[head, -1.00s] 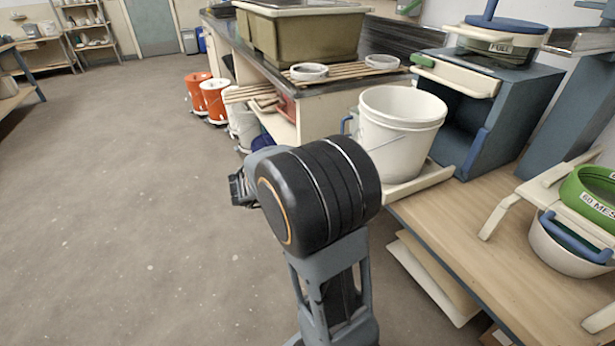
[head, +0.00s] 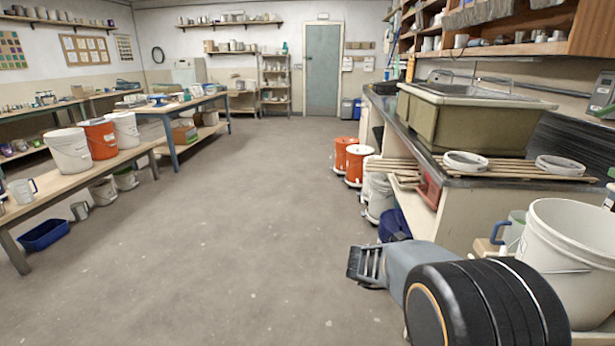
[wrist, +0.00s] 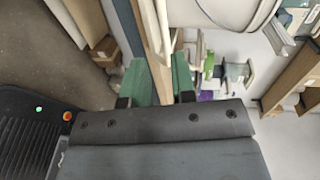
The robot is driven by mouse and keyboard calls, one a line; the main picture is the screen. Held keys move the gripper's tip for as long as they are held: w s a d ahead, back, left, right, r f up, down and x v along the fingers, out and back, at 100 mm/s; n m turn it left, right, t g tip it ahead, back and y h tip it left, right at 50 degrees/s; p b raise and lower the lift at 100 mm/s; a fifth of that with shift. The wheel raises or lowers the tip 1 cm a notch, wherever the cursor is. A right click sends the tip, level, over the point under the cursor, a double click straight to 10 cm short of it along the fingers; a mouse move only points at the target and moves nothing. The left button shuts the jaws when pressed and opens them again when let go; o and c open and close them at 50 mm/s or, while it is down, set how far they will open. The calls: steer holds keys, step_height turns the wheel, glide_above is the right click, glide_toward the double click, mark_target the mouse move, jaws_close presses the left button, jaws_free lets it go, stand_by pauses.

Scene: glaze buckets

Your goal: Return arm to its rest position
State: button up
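My gripper (head: 366,266) is at the end of my folded arm, low in the head view and right of centre. It points left over the floor, and I see nothing held in it. In the wrist view, the two fingers of my gripper (wrist: 158,82) stand apart. A pale wooden edge shows in the gap between them, seemingly beyond the fingers. My arm's black joint hides part of the right side of the head view.
A large white bucket (head: 572,245) stands close beside my arm at right. The sink counter (head: 470,181) and orange buckets (head: 358,165) line the right. A bench (head: 95,170) with buckets and a blue tub (head: 45,234) are at left. The middle floor is clear.

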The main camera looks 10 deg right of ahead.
steer(key=w+a+f+n+t+y, duration=0.1)
steer(key=w+f+n+t+y, duration=0.1)
steer(key=w+n+t, duration=0.35)
steer(key=w+a+f+n+t+y, duration=0.1)
steer(key=w+a+n+t, duration=0.1)
steer(key=w+n+t, duration=0.35)
steer(key=w+a+r+n+t+y+p, duration=0.3)
steer(key=a+n+t+y+p, duration=0.1)
steer(key=a+n+y, duration=0.65)
steer(key=s+a+r+n+g+y+p, duration=0.5)
steer(key=s+a+n, duration=0.3)
steer(key=s+n, duration=0.3)
steer(key=s+d+r+n+g+h+p, duration=0.1)
steer(key=s+r+n+g+h+p, duration=0.1)
steer(key=s+r+n+p, duration=0.4)
steer(key=s+r+h+p, duration=0.1)
steer(key=s+r+p, duration=0.2)
steer(key=r+p, duration=0.2)
steer(key=shift+s+d+r+g, duration=0.3)
steer(key=shift+s+d+r, duration=0.05)
steer(key=shift+s+r, duration=0.05)
